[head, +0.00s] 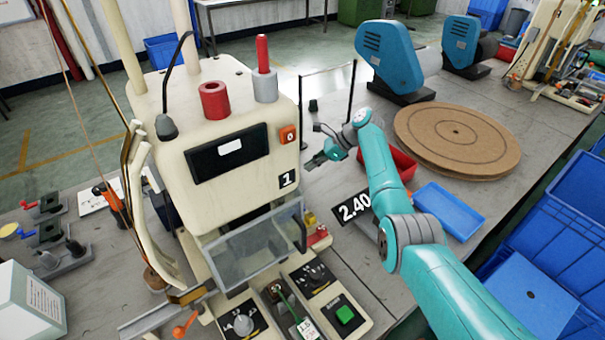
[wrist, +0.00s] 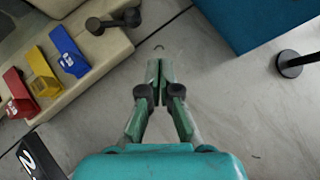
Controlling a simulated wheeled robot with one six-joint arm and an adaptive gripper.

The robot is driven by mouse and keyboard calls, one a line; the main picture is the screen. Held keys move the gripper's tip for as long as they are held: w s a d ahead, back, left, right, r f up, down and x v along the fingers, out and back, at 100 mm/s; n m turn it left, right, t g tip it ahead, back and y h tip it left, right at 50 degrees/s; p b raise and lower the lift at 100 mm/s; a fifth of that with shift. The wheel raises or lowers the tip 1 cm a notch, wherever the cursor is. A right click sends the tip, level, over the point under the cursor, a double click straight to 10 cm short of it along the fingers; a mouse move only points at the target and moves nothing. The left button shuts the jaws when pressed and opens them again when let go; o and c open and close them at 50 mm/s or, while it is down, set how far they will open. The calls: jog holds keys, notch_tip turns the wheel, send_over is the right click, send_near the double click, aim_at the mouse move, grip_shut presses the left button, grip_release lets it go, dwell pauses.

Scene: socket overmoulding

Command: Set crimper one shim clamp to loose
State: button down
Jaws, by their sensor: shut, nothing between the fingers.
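Crimper one (head: 228,140) is the beige machine marked 1, at left centre in the head view. In the wrist view, a dark lever with rounded ends (wrist: 112,20) lies on its beige base beside red (wrist: 18,95), yellow (wrist: 42,72) and blue (wrist: 70,52) tabs. The lever may be the shim clamp; its setting cannot be read. My gripper (wrist: 160,88) is shut and empty, over the grey tabletop to the right of the tabs and lever and apart from them. In the head view my gripper (head: 318,158) is right of the crimper.
A black 2.40 sign (head: 354,204) stands at the crimper's right. A red bin (head: 402,163) and a blue tray (head: 449,210) lie beyond my forearm. A clear guard (head: 255,245) fronts the crimper. A thin dark stand (wrist: 290,63) is right of my gripper.

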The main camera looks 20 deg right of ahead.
jog(key=w+v, duration=0.1)
jog(key=v, duration=0.5)
jog(key=shift+w+d, duration=0.15)
jog(key=shift+d, duration=0.05)
jog(key=shift+f, duration=0.1)
